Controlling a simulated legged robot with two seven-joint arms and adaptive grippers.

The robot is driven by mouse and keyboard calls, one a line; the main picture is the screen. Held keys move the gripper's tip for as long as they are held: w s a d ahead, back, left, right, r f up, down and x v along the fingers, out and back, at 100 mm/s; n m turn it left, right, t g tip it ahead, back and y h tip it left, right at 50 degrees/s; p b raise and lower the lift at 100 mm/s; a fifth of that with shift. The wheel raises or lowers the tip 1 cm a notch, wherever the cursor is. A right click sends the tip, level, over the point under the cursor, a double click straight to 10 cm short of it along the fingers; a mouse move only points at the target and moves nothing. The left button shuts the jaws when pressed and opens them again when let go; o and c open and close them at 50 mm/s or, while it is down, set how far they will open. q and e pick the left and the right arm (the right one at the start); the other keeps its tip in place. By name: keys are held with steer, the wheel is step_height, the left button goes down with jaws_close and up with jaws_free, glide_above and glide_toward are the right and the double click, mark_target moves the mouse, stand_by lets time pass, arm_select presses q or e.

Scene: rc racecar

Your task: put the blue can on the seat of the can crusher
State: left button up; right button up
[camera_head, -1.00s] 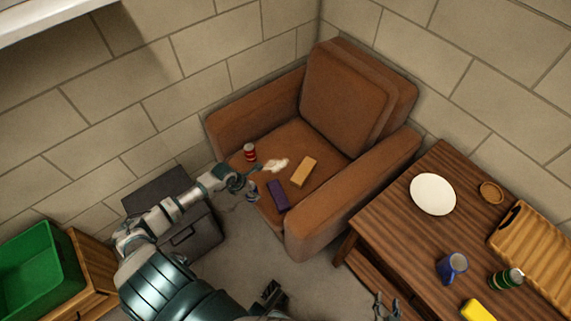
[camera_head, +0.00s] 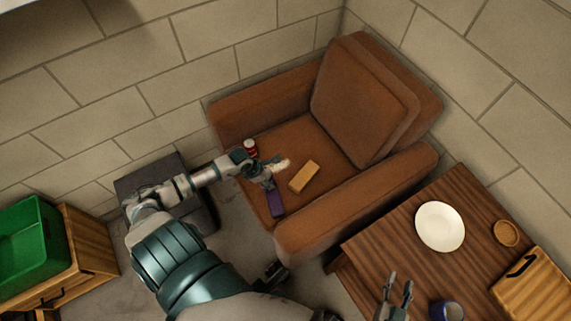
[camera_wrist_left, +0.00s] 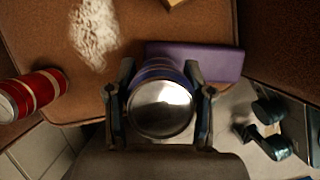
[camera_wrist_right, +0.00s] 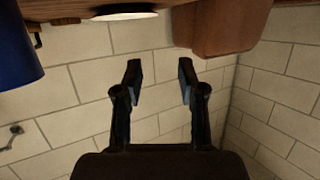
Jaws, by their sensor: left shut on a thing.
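The blue can (camera_wrist_left: 161,105) is between the fingers of my left gripper (camera_wrist_left: 160,80), which is shut on it. Its silver end faces the left wrist camera and a blue band shows behind. In the head view my left gripper (camera_head: 264,180) is over the front of the brown armchair seat, near the purple block (camera_head: 275,202). My right gripper (camera_wrist_right: 158,78) is open and empty. It also shows in the head view (camera_head: 397,292), by the near edge of the wooden table. I cannot make out a can crusher in any view.
On the armchair (camera_head: 300,138) lie a red can (camera_head: 250,147), a pale spill (camera_head: 282,166) and a tan block (camera_head: 304,177). A green bin (camera_head: 28,238) stands left.

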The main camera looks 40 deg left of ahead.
arm_select(q)
steer(key=w, duration=0.1)
steer(key=w+b, duration=0.1)
steer(key=w, duration=0.1)
steer(key=w+f, duration=0.1)
steer(key=w, duration=0.1)
steer(key=shift+w+a, duration=0.2)
steer(key=shift+a, duration=0.05)
steer(key=w+f+b, duration=0.2)
steer(key=w+f, duration=0.1)
steer(key=w, duration=0.1)
steer(key=shift+a+f+b, duration=0.2)
steer(key=shift+a+b, duration=0.15)
steer(key=shift+b, duration=0.05)
steer(key=shift+w+a+f, duration=0.1)
steer(key=shift+f, duration=0.05)
steer(key=shift+c, duration=0.3)
steer(key=shift+d+r, duration=0.2)
steer(key=shift+d, duration=0.25)
steer(key=shift+f, duration=0.2)
steer(key=o, duration=0.7)
steer(key=shift+o, duration=0.7)
steer(key=shift+a, duration=0.3)
arm_select(e)
step_height(320, 180, up, 10)
steer(key=t+y, duration=0.2)
steer(key=t, duration=0.7)
steer(key=shift+a+r+m, duration=0.25)
steer(key=shift+a+m, duration=0.05)
